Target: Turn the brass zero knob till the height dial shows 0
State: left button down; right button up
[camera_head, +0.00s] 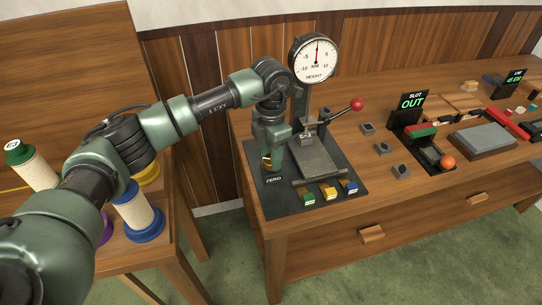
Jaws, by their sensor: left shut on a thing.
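The white round height dial (315,60) stands at the back on a post above the dark press-like device. Its red needle points about straight up, at or very near the top of the scale; the exact reading is too small to tell. My left gripper (268,163) points down at the front left of the dark base plate and is shut on the brass zero knob (266,158), just behind the printed word ZERO. The fingers hide most of the knob, so only a bit of brass shows. My right gripper is not in view.
A lever with a red ball (357,104) sticks out right of the device. The slot display (410,102) reads OUT. Thread spools (136,210) stand on the left shelf.

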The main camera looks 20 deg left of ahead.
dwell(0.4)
pick_arm(q)
jog(key=c, duration=0.9)
grip_release()
notch_tip(320, 180, up, 8)
jog(key=shift+f+b, duration=0.1)
jog(key=shift+b, duration=0.85)
